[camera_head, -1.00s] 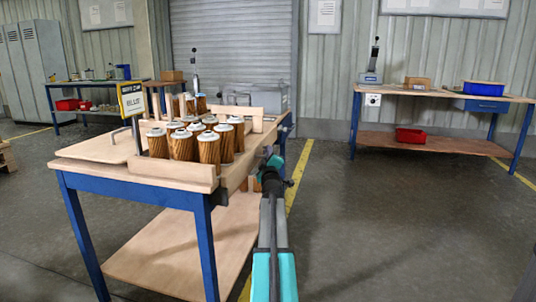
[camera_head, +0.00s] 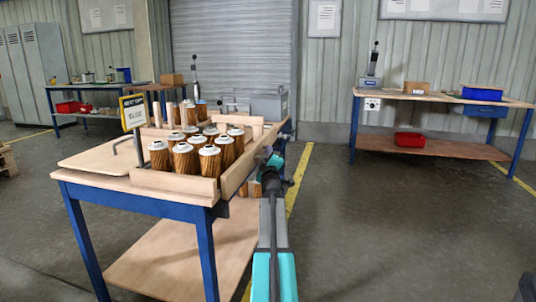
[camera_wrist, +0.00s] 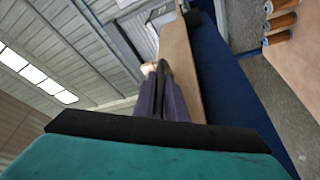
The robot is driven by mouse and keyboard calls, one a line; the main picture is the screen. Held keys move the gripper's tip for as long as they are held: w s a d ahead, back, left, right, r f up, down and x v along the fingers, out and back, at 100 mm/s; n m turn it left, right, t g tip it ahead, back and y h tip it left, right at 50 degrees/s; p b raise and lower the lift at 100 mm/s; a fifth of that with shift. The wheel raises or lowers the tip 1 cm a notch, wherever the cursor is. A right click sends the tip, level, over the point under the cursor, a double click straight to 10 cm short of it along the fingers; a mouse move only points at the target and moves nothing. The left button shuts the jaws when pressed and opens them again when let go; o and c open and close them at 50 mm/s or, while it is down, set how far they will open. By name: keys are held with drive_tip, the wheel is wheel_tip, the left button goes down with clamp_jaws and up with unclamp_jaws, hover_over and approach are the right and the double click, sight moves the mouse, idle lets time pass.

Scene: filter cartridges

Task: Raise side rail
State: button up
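The wooden side rail (camera_head: 241,171) runs along the right edge of the blue-legged table, standing upright beside the filter cartridges (camera_head: 195,150). In the wrist view a long wooden board (camera_wrist: 181,70), apparently this rail, runs along the right side of my fingers. My gripper (camera_head: 272,162) is at the outer side of the rail near its far part; its fingertips are hard to see from the head. In the wrist view its two fingers (camera_wrist: 160,70) lie close together and look shut. Whether they touch the rail is unclear.
A front rail (camera_head: 172,184) closes the table's near edge. A sign (camera_head: 133,111) stands at the table's left. The blue table apron (camera_wrist: 230,85) is beside the board in the wrist view. Another workbench (camera_head: 440,96) stands at the back right. The floor to the right is open.

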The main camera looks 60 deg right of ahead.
drive_tip(key=o, duration=0.4)
drive_tip(key=shift+s+d+r, duration=0.1)
drive_tip(key=shift+r, duration=0.3)
drive_tip(key=shift+f, duration=0.1)
drive_tip(key=p+v, duration=0.2)
drive_tip(key=v, duration=1.1)
drive_tip(key=shift+s+a, duration=0.25)
drive_tip(key=shift+a, duration=0.1)
idle(0.4)
